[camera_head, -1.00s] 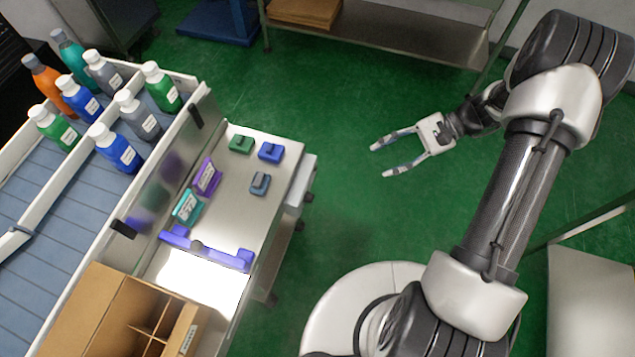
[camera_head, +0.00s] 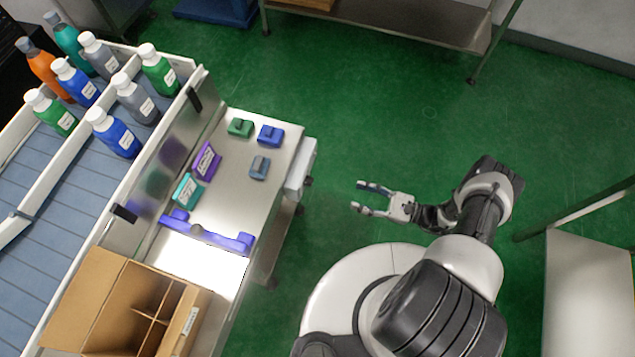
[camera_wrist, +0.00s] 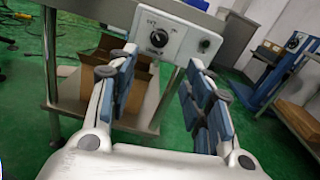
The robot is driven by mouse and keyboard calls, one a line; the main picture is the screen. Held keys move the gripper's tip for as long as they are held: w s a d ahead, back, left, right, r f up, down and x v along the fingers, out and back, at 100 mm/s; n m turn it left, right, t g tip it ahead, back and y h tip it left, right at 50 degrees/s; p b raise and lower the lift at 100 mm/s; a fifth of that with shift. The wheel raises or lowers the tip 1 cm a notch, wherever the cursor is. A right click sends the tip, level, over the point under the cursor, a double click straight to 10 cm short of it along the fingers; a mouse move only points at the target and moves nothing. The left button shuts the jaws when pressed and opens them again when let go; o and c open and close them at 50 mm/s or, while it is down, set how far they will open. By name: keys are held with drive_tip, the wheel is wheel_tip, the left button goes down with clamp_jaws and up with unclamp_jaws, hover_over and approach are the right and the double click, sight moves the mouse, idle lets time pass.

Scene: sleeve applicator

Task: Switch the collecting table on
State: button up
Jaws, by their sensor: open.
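The collecting table (camera_head: 225,205) is a steel-topped table left of centre in the head view, beside the bottle line. A pale control box (camera_head: 300,168) is on its right side. In the wrist view this box (camera_wrist: 170,32) carries a dark rotary switch (camera_wrist: 158,38) with small markings above it, and a smaller round part (camera_wrist: 204,45) to its right. I cannot read the switch's position. My gripper (camera_head: 357,197) is open and empty, right of the table and pointing left towards it. In the wrist view its fingers (camera_wrist: 160,78) stand either side of the switch, apart from it.
Several bottles (camera_head: 117,137) stand on the line at the left. A cardboard box (camera_head: 95,285) with dividers sits at the lower left. Small coloured blocks (camera_head: 270,135) lie on the table top. Green floor is clear between table and gripper. A blue stand (camera_wrist: 285,70) is at right.

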sight(309, 182)
drive_tip(key=b+x, duration=0.1)
drive_tip(key=x, duration=1.3)
drive_tip(key=shift+a, duration=0.25)
drive_tip(key=shift+w, duration=0.1)
drive_tip(key=shift+c, duration=0.3)
drive_tip(key=c, duration=1)
